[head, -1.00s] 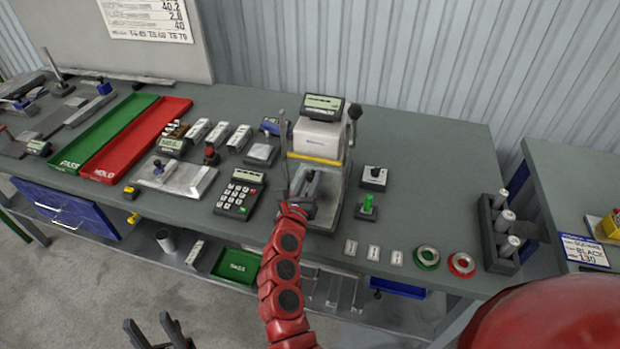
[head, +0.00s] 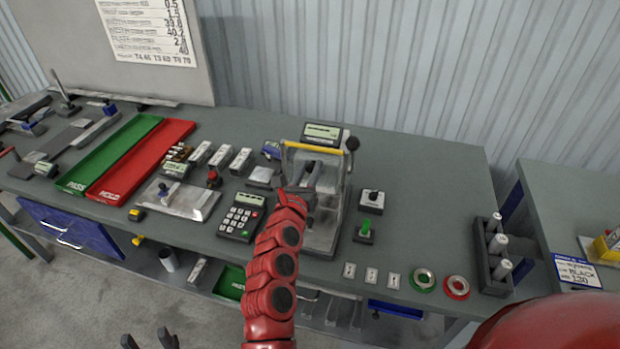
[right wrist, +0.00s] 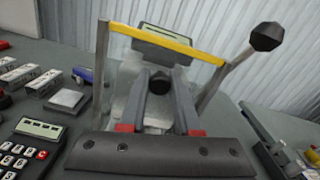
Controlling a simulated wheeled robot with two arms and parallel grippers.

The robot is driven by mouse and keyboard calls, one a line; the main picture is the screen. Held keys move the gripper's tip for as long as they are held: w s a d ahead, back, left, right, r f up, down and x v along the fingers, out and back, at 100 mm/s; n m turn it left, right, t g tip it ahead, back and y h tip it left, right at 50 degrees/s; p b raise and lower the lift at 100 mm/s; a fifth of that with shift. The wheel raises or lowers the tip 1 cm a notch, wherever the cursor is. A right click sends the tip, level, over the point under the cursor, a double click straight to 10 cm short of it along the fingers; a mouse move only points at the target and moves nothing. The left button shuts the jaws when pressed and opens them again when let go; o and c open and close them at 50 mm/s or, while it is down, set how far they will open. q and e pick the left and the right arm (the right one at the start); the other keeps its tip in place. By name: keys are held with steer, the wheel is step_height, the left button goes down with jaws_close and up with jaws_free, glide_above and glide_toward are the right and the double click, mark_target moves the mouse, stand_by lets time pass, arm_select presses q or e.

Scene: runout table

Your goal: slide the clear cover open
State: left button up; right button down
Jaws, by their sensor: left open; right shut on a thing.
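The bench device (head: 322,235) stands mid-table, with a display on top. Its clear cover has a yellow top bar (head: 314,148), which sits high, just below the display. The bar also shows in the right wrist view (right wrist: 165,42), between two metal side posts. My right gripper (head: 316,170) reaches in front of the device, its fingers shut on a dark round knob (right wrist: 160,81). The fingers hide part of the knob, and I cannot tell how it joins the cover. My left gripper (head: 150,341) is open and empty, low at the bottom edge.
A lever with a black ball (head: 352,143) rises at the device's right. A keypad (head: 242,216) stands close left, and a green-knobbed switch (head: 365,231) close right. Green (head: 110,152) and red (head: 143,160) trays lie further left.

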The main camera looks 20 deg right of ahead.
steer(key=shift+r, duration=0.1)
steer(key=c, duration=0.6)
jaws_free()
steer(key=b+v, duration=0.6)
steer(key=v, duration=1.1)
steer(key=shift+s+a, duration=0.2)
